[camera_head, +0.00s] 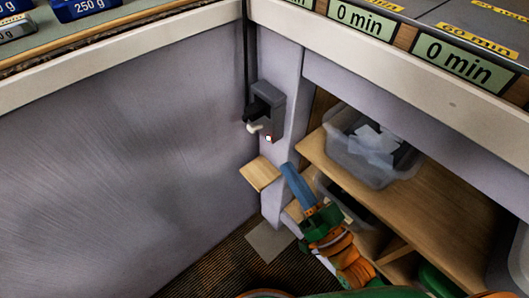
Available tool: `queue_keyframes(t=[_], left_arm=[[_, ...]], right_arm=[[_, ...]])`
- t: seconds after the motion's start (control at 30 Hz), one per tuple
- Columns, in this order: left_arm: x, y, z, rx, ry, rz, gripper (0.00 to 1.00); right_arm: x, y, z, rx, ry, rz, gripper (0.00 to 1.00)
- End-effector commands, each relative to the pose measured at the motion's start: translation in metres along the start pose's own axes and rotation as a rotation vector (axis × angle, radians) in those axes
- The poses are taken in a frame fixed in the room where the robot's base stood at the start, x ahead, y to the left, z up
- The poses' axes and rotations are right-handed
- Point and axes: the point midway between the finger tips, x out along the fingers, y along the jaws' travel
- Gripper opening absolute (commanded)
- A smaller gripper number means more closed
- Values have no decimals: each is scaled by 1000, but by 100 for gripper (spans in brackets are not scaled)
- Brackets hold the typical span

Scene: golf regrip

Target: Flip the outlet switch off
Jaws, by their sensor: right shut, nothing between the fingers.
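The outlet (270,103) is a small dark grey box fixed to the corner post under the bench. A black plug sits on its front and a black cable runs up from it. A pale lever-like part, which looks like the switch (254,127), sticks out low at its left, and a small white and red spot lies below. My right gripper (291,172) is blue at the fingers, shut and empty, below and slightly right of the outlet, apart from it. My left gripper is out of view.
A small wooden ledge (260,173) juts out left of my gripper. A shelf (420,205) at right holds a clear bin (370,155) with papers. The bench edge (120,60) overhangs above. Open space lies before the grey panel (120,180).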

Motion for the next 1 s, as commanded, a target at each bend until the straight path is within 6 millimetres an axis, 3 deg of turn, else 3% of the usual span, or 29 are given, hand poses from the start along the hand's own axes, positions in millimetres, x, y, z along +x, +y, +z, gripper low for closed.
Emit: queue_keyframes(t=[0.37,0.47,0.8,1.0], left_arm=[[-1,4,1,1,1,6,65],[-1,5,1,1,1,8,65],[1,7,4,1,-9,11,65],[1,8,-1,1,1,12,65]], right_arm=[[3,-2,-3,4,9,-7,0],[15,-2,-4,4,12,-7,0],[81,-3,-4,2,11,-7,0],[99,-3,-3,3,7,-6,0]])
